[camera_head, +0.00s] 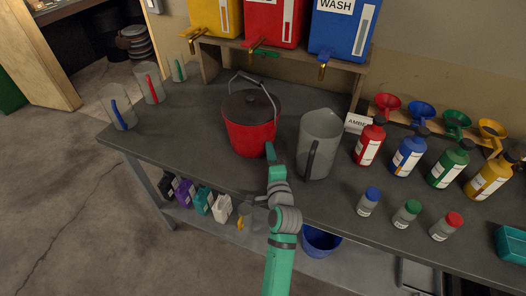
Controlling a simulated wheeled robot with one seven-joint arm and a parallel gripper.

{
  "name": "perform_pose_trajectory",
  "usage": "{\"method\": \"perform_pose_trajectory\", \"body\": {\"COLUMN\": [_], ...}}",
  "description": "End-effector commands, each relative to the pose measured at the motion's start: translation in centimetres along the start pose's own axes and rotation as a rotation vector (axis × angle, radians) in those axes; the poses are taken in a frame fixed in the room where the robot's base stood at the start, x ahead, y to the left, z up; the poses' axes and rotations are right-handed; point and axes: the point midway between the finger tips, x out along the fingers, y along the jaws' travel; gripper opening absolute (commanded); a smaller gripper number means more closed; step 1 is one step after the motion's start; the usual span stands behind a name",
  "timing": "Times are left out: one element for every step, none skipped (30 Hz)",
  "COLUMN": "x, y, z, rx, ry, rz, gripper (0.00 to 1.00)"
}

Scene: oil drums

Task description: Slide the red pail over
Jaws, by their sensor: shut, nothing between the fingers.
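The red pail (250,134) stands upright on the dark grey table (190,137), with a dark round top and a raised metal handle. My gripper (269,147) is shut and empty at the near right side of the pail. Its tip appears very close to the pail's wall; I cannot tell whether it touches. My green arm reaches up from the bottom of the view.
A grey pitcher (320,140) stands just right of the pail. Red, blue and yellow drums sit on a raised shelf behind. Several colored bottles and small jars fill the table's right side. The table left of the pail is clear up to three clear jugs (118,108).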

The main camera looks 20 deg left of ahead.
Motion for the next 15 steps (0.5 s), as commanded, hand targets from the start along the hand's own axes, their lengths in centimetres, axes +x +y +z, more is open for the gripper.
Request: {"method": "perform_pose_trajectory", "body": {"x": [0.03, 0.03, 0.03, 0.03, 0.03, 0.03, 0.03, 0.03, 0.03, 0.01, -0.02, -0.10, -0.21, -0.37, -0.62], "y": [-0.03, -0.03, -0.03, -0.03, -0.03, -0.03, -0.03, -0.03, -0.03, -0.03, -0.03, -0.02, -0.01, 0.00, 0.02], "z": [-0.09, -0.10, -0.09, -0.07, -0.06, -0.05, -0.04, -0.03, -0.02, -0.03, -0.07, -0.16, -0.28, -0.52, -0.85], "rx": [0.000, 0.000, 0.000, 0.000, 0.000, 0.000, 0.001, 0.001, 0.001, 0.001, 0.001, 0.001, 0.002, 0.003, 0.002], "ry": [0.002, 0.002, 0.002, 0.002, 0.001, 0.001, 0.001, 0.001, 0.001, 0.001, 0.001, 0.001, 0.001, 0.002, 0.003], "rz": [-0.001, -0.001, -0.001, -0.001, -0.001, -0.001, -0.001, -0.001, -0.001, -0.001, -0.001, -0.001, -0.001, -0.001, 0.000], "gripper": [0.00, 0.00, 0.00, 0.00, 0.00, 0.00, 0.00, 0.00, 0.00, 0.00, 0.00, 0.00, 0.00, 0.00, 0.00]}}
